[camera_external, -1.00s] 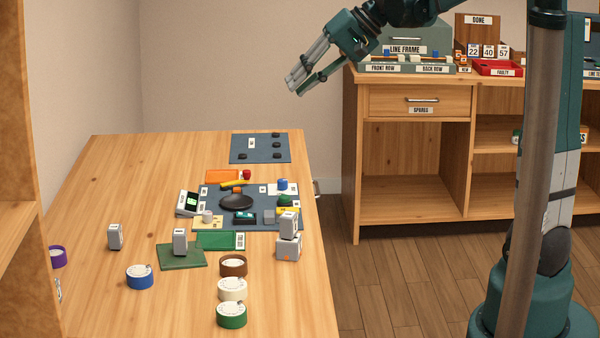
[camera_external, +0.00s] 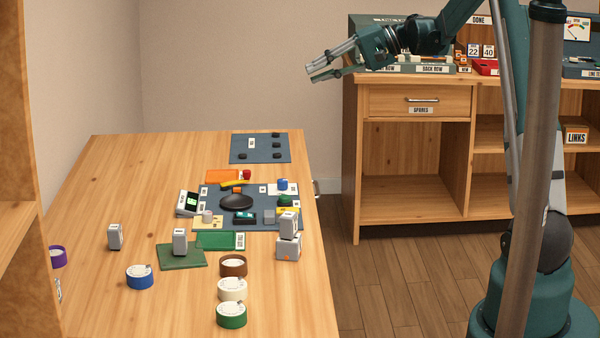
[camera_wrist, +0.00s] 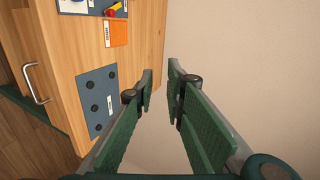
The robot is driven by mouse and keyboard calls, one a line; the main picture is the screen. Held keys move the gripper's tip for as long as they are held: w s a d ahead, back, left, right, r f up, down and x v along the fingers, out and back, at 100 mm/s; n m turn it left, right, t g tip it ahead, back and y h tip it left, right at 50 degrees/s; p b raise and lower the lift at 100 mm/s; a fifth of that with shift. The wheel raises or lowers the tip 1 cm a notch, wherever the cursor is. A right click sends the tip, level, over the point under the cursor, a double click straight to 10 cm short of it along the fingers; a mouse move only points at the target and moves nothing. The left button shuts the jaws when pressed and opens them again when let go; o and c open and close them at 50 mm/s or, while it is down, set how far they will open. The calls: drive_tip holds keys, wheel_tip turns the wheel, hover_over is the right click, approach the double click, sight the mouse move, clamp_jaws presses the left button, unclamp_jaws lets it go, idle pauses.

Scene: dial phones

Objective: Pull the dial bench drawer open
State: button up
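The dial bench (camera_external: 110,200) is the wooden table at the left. Its drawer handle (camera_external: 317,188), a metal bar, juts from the bench's right side; the drawer front is hidden from the external camera. In the wrist view the handle (camera_wrist: 35,83) shows at the left on the bench's side, apart from my fingers. Whether the drawer is fully shut is hard to tell. My gripper (camera_external: 310,73) is in the air above and beyond the bench's far right corner. In the wrist view my gripper (camera_wrist: 160,72) has its fingers apart with nothing between them.
A blue mat (camera_external: 262,148) with black pucks lies at the bench's far end. Phone parts and colored dials crowd the middle and front. A separate cabinet with a drawer labeled SPARES (camera_external: 420,102) stands at the back right. Open floor (camera_external: 385,285) lies between bench and cabinet.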

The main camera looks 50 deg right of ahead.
drive_tip(key=d+f+t+y, duration=0.2)
drive_tip(key=d+f, duration=0.2)
drive_tip(key=d, duration=0.9)
approach(318, 188)
drive_tip(key=x, duration=0.2)
drive_tip(key=shift+w+a+f+m, duration=0.1)
drive_tip(key=shift+a+f+m, duration=0.1)
drive_tip(key=shift+m, duration=0.1)
drive_tip(key=shift+w, duration=0.1)
drive_tip(key=shift+b+x, duration=0.7)
drive_tip(key=shift+x, duration=3.1)
drive_tip(key=shift+f, duration=0.15)
drive_tip(key=shift+c, duration=0.3)
clamp_jaws()
